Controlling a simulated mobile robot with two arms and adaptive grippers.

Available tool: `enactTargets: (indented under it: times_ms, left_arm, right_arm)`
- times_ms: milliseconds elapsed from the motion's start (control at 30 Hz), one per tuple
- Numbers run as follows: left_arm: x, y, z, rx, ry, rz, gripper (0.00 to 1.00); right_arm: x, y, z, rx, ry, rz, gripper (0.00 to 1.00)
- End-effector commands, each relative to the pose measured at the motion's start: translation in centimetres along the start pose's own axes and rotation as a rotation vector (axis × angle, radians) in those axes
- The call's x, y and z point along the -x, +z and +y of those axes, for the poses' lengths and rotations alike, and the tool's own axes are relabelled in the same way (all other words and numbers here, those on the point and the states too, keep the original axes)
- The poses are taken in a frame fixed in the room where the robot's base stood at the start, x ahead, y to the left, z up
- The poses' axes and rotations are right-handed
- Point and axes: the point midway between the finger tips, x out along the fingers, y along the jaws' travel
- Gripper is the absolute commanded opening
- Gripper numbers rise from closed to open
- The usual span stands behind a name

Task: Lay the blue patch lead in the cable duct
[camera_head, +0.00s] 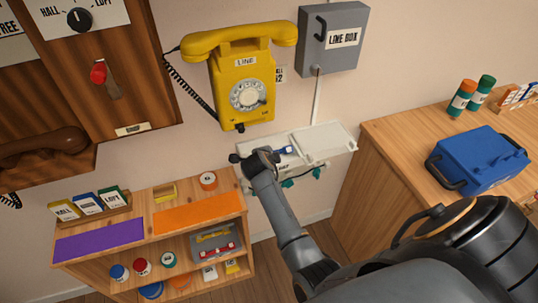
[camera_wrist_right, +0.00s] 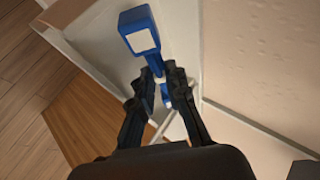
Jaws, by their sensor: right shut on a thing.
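The blue patch lead (camera_wrist_right: 140,28) shows in the right wrist view as a blue plug with a white square face and a narrower blue part running between my fingers. My right gripper (camera_wrist_right: 163,75) is shut on it. In the head view my right gripper (camera_head: 258,160) is at the left part of the white duct (camera_head: 325,141) on the wall below the yellow phone, and a bit of the blue lead (camera_head: 285,150) shows beside it. The lead is over or inside the duct; I cannot tell whether it touches the bottom. My left gripper is not in view.
The yellow dial phone (camera_head: 243,60) and grey line box (camera_head: 334,40) hang above. Teal clips (camera_head: 318,172) sit under the duct. A wooden shelf unit (camera_head: 245,225) stands at lower left. A blue toolbox (camera_head: 477,160) is on the right counter (camera_head: 395,150).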

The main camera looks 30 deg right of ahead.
Motion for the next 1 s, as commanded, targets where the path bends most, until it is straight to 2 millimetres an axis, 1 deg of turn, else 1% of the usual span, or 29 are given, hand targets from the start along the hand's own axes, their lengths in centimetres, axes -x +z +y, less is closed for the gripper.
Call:
enactTargets:
  times_ms: [567, 600, 700, 1000]
  left_arm:
    - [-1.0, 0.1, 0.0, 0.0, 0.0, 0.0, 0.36]
    - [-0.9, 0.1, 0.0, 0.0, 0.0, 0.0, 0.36]
    - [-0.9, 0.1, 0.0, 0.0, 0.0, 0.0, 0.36]
    - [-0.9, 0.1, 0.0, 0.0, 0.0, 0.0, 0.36]
  right_arm:
    - [-0.6, 0.3, 0.7, 0.001, -0.001, 0.0, 0.0]
    - [-0.6, 0.2, 0.6, 0.001, -0.001, 0.0, 0.22]
    - [-0.6, 0.2, 0.7, 0.001, 0.002, 0.0, 0.41]
    - [-0.7, 0.3, 1.3, 0.003, 0.014, 0.0, 0.41]
